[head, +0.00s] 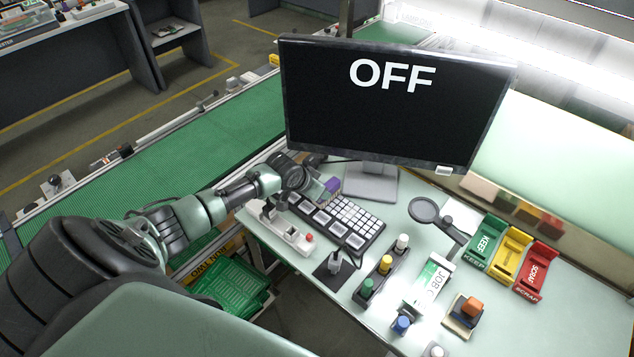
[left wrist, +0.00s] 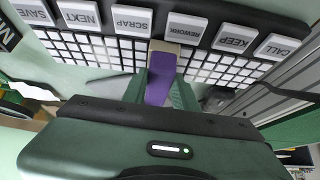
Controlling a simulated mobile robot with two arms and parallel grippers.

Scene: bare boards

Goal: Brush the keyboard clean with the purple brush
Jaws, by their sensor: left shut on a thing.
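The black keyboard (head: 352,217) with white keys lies on the desk in front of the monitor. In the left wrist view the keyboard (left wrist: 110,47) fills the upper part, with large labelled keys along its far row. My left gripper (head: 325,187) is above the keyboard's back left part. It is shut on the purple brush (head: 332,185). In the left wrist view the purple brush (left wrist: 160,84) sits between the fingers, its pale tip over the keys near the middle. I cannot tell whether the tip touches the keys. My right gripper is not in view.
A monitor (head: 395,105) reading OFF stands behind the keyboard. A pale box with a red button (head: 284,234) lies along the keyboard's front left. A joystick (head: 335,264), coloured buttons (head: 385,265), a magnifier (head: 424,210) and coloured bins (head: 511,254) occupy the desk's right part.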

